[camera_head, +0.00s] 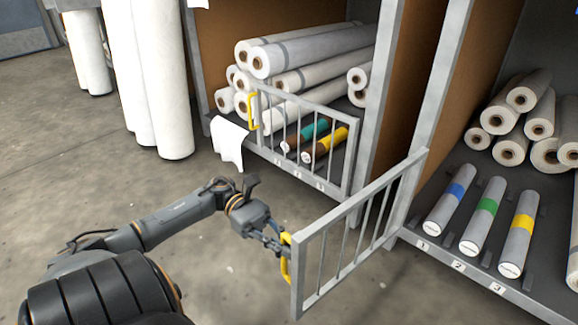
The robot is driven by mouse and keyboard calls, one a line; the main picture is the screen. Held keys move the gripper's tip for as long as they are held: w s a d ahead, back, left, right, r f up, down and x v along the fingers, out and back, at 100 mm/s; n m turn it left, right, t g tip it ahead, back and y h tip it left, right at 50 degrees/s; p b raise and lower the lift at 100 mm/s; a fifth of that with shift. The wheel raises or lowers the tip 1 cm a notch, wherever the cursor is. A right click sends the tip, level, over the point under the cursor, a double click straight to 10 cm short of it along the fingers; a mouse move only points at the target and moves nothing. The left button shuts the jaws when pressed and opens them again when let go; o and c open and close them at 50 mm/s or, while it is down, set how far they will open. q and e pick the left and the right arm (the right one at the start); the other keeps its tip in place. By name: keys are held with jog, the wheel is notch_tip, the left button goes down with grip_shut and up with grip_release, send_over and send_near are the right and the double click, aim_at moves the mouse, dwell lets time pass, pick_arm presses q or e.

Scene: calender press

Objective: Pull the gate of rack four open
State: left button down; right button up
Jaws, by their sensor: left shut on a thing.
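A grey barred gate (338,228) stands swung outward from the post (411,190) at the left side of the right rack bay. Its free end points toward the front and carries a yellow handle (286,262). My left gripper (281,249) reaches in from the left and is shut on this yellow handle. The fingertips are small and partly hidden by the handle. I cannot read a rack number four on the bay. My right gripper is not in view.
Another barred gate (300,132) with a yellow handle (253,111) stands across the left bay, with white rolls (310,50) behind it. The right bay holds banded rolls (484,216) on a numbered shelf. Tall white rolls (166,80) stand at left. Floor around my arm is clear.

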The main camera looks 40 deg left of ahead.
pick_arm(q)
jog(key=shift+s+f, duration=0.1)
jog(key=c, duration=1.4)
grip_release()
jog(key=a, duration=1.2)
